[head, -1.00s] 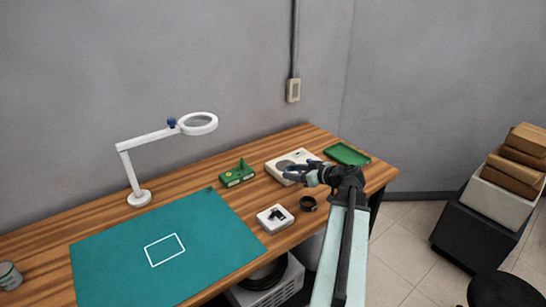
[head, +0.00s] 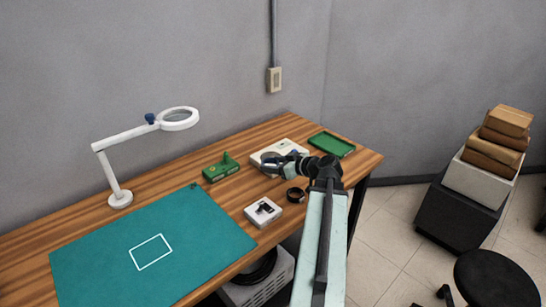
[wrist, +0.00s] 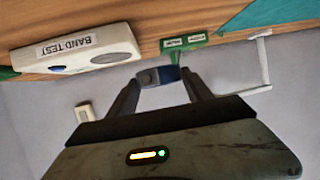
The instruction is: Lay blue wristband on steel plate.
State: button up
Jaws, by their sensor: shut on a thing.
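My gripper (wrist: 163,88) is shut on the blue wristband (wrist: 170,74), which shows as a small blue band with a grey part between the fingertips. In the head view my gripper (head: 271,163) reaches left across the white band tester (head: 290,147) near the back right of the bench. The round grey steel plate (head: 267,156) on the tester is mostly covered by my gripper. The tester's face labelled BAND TEST shows in the wrist view (wrist: 95,48). I cannot tell the gap between wristband and plate.
A green clip block (head: 221,168), a small white box (head: 262,212), a black ring (head: 296,195) and a green tray (head: 332,144) stand nearby. A teal mat (head: 100,255) and magnifier lamp (head: 120,198) are left. A stool (head: 495,280) stands right.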

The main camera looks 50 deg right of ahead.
jog(key=b, duration=0.1)
send_over(274, 155)
jog(key=s+a, duration=0.2)
jog(key=s, duration=0.1)
jog(key=shift+w+a+f, duration=0.2)
jog(key=shift+f, duration=0.4)
jog(key=f+b, duration=0.4)
jog(key=shift+w+d+f, duration=0.1)
jog(key=shift+w+d, duration=0.1)
jog(key=shift+w, duration=0.05)
jog(key=o, duration=1.3)
jog(key=shift+r, duration=0.2)
jog(key=shift+s+r+p, duration=0.1)
jog(key=shift+r+p, duration=0.2)
jog(key=shift+p, duration=0.15)
jog(key=shift+p+v, duration=2.05)
jog(key=shift+v, duration=3.8)
jog(key=shift+f, duration=0.15)
